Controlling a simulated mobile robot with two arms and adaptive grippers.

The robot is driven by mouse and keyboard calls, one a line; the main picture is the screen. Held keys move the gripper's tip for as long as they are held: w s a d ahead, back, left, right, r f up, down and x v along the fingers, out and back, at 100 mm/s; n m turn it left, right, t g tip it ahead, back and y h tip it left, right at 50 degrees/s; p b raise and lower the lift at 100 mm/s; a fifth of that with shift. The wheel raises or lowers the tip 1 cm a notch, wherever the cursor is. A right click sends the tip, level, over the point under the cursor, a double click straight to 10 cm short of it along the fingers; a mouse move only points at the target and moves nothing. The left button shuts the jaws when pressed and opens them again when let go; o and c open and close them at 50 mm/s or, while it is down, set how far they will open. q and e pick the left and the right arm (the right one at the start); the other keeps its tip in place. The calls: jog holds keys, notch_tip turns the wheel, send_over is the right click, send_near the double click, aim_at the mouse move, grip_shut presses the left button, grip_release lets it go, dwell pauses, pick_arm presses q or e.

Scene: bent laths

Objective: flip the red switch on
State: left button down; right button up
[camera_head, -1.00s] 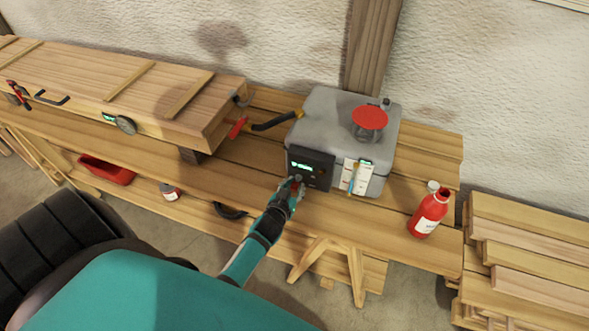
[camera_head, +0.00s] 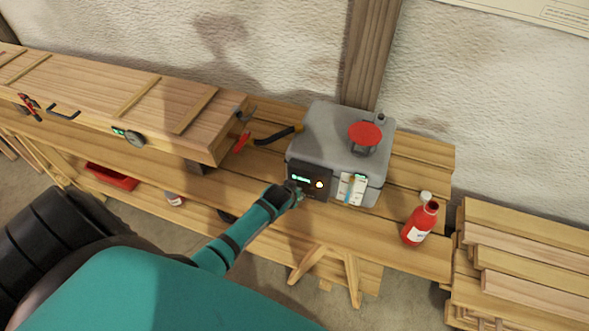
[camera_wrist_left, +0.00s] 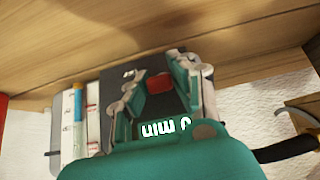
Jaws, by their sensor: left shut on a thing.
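A grey metal box (camera_head: 330,135) with a red cap (camera_head: 365,133) on top stands on the wooden bench. My left gripper (camera_head: 292,192) is at the panel's lower left and hides the switch in the head view. In the left wrist view the red switch (camera_wrist_left: 160,83) sits between the fingers of my left gripper (camera_wrist_left: 161,88), which is shut on it. The switch's exact position is hard to tell. My right gripper is not in view.
A long wooden box (camera_head: 120,95) lies at the left, with a hose (camera_head: 275,137) and red-handled valve (camera_head: 242,142) near its end. A red bottle (camera_head: 420,223) stands on the bench's right part. Stacked boards (camera_head: 525,255) are at far right.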

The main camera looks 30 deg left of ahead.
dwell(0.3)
pick_arm(q)
jog(key=c, duration=1.1)
grip_release()
jog(key=v, duration=1.2)
